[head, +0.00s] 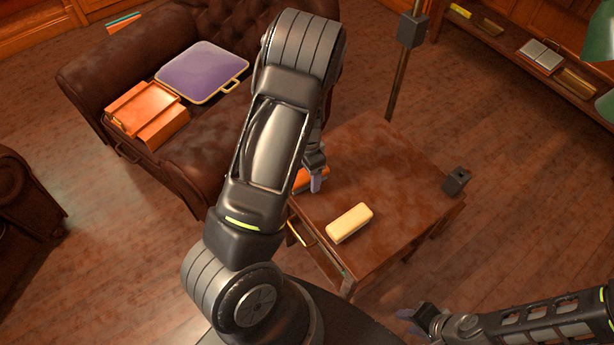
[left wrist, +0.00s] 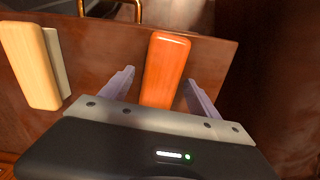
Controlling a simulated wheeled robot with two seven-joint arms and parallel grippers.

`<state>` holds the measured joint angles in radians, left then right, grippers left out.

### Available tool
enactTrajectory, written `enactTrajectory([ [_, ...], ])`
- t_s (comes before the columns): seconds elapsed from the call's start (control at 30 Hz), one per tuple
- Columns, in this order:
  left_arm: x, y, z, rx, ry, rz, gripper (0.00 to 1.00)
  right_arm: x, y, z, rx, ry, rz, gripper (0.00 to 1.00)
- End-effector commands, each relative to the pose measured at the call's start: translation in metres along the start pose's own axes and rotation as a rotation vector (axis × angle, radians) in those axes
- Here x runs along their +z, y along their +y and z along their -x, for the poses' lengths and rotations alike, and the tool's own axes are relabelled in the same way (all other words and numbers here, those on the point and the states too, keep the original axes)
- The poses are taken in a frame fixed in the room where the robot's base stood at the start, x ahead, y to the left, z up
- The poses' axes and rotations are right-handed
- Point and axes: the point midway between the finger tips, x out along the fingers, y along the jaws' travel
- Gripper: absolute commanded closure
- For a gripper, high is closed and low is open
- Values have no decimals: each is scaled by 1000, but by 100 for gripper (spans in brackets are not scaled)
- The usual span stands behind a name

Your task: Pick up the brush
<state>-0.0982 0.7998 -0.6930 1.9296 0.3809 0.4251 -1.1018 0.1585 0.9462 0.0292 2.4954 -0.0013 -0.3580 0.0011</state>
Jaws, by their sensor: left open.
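An orange block-shaped thing (head: 306,181) lies on the small wooden table, partly hidden by my left arm in the head view. In the left wrist view the orange block (left wrist: 165,68) shows between the two fingers of my left gripper (left wrist: 160,90), which is open, with a gap on both sides. In the head view my left gripper (head: 316,180) is low over the table's left part. A pale yellow block with a lighter layer along one side (head: 349,223) lies apart from it; it also shows in the left wrist view (left wrist: 30,65). I cannot tell which is the brush. My right gripper (head: 410,316) is below the table's front.
The table (head: 385,165) has a brass drawer handle (head: 300,232) at its left side and a small dark box (head: 456,181) at its right corner. A leather sofa (head: 120,55) with a purple case (head: 202,72) and an orange box (head: 147,112) stands behind on the left. A pole (head: 402,70) rises behind.

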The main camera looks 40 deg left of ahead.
Motion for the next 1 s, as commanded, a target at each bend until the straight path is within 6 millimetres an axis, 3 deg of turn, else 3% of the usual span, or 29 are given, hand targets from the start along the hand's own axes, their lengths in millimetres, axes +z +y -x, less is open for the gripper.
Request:
enactTrajectory([
  [0.27, 0, 0, 0, 0, 0, 0, 29, 0, 0, 0, 0, 0, 0, 64],
  [1.0, 0, 0, 0, 0, 0, 0, 90, 0, 0, 0, 0, 0, 0, 64],
])
